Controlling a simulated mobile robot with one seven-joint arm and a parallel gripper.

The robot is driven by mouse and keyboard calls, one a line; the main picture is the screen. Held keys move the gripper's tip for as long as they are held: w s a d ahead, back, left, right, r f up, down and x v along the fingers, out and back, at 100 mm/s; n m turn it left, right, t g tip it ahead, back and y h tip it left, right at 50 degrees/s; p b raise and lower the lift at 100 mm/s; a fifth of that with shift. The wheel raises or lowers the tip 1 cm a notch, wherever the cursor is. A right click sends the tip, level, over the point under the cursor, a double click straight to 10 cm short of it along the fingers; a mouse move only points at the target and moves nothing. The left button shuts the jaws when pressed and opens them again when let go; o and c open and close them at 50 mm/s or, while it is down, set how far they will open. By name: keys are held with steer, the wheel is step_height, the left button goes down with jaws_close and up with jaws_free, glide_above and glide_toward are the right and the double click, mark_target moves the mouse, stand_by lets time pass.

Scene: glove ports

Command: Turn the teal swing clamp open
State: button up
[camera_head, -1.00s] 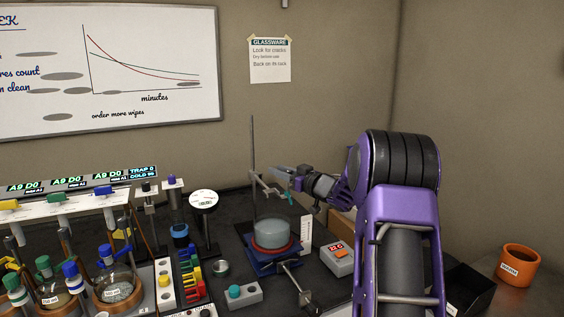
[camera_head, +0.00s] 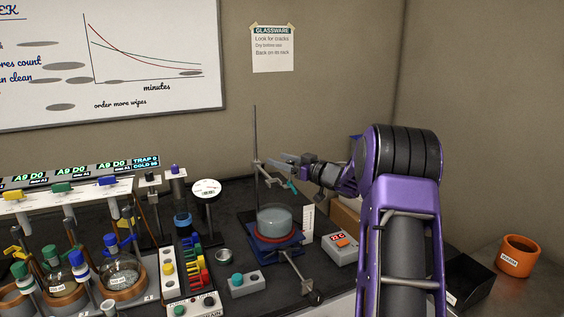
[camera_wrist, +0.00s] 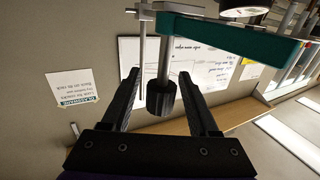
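The teal swing clamp (camera_head: 291,186) is a small teal arm on the upright metal stand, above the glass dish in the head view. In the wrist view its teal bar (camera_wrist: 230,38) crosses the upper right, near a grey shaft with a black knob (camera_wrist: 160,97). My gripper (camera_head: 281,160) is at the stand, just above the clamp in the head view. In the wrist view my gripper (camera_wrist: 160,88) has its two dark fingers spread apart. The black knob appears between them with gaps on both sides. I cannot tell its depth relative to the fingertips.
The metal stand rod (camera_head: 255,140) rises close to my fingertips. Below are the glass dish (camera_head: 274,218) on a blue jack and a box with a red display (camera_head: 340,246). Racks and flasks crowd the left. An orange pot (camera_head: 518,257) stands far right.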

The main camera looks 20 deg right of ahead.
steer(key=v, duration=1.7)
steer(key=shift+d+b, duration=0.2)
steer(key=shift+b, duration=0.2)
steer(key=shift+s, duration=0.1)
